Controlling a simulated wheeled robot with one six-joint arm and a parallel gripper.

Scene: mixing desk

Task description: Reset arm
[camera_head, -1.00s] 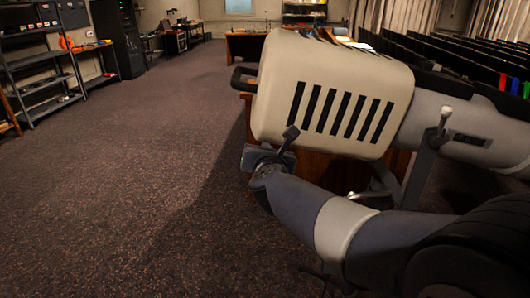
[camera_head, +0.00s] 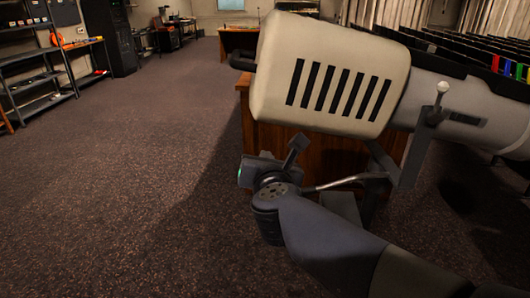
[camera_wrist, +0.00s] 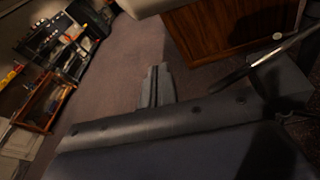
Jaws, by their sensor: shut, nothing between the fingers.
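My gripper (camera_wrist: 156,86) shows in the wrist view as two grey fingers side by side, shut and empty, above the carpet. In the head view my arm (camera_head: 330,235) reaches up from the bottom right, folded at a round grey joint. My arm is in front of and below a large beige slotted housing (camera_head: 325,75). A clear gap to the housing cannot be judged.
The beige housing and its grey barrel fill the upper right, close by. A wooden desk (camera_head: 300,150) stands under it. Rows of dark seats (camera_head: 450,50) lie behind at right. Shelves (camera_head: 35,85) stand at far left. The carpet (camera_head: 140,180) at left is clear.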

